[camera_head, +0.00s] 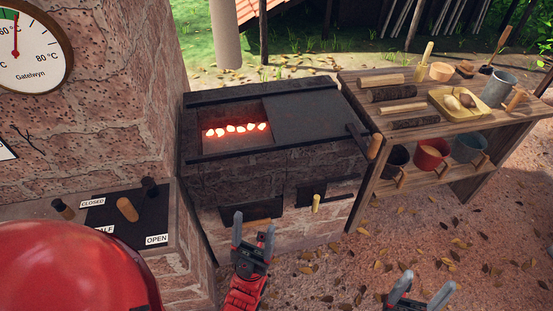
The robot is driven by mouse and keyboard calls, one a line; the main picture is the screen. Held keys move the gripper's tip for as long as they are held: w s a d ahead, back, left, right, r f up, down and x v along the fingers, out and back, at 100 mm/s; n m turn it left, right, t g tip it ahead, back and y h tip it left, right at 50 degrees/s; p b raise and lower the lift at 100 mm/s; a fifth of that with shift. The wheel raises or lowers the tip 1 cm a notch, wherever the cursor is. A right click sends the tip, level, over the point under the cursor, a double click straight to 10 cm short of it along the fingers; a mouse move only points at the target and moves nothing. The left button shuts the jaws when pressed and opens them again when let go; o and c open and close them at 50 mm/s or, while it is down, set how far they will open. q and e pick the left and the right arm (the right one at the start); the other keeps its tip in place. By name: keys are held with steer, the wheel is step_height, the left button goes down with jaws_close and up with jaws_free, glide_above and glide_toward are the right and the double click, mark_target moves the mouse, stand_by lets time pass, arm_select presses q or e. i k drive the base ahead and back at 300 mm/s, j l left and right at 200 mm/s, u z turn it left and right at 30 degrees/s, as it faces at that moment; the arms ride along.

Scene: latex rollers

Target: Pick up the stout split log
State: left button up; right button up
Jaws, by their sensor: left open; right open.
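Several logs lie side by side on the left part of the wooden table's top (360,79). A thick dark-barked log (391,93) lies between a pale split log (380,80) behind it and another pale split log (403,107) in front. A dark log (415,122) lies nearest the front edge. I cannot tell for sure which one is the stout split log. My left gripper (254,226) is open and empty in front of the brick stove, left of and apart from the logs. My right gripper (428,284) is open and empty at the bottom right, nearer me than the table.
The brick stove (240,185) has glowing coals (237,130) in its open top, beside a dark sliding lid (305,117). Leaf-strewn ground is clear.

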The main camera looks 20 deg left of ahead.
mark_target(364, 82)
steer(key=i+l+z, duration=0.45)
steer(key=i+z, duration=0.45)
steer(key=i+l+u, duration=0.15)
steer(key=i+u, duration=0.15)
steer(key=i, duration=0.15)
steer(key=i+l+u, duration=0.3)
steer(key=i, duration=0.2)
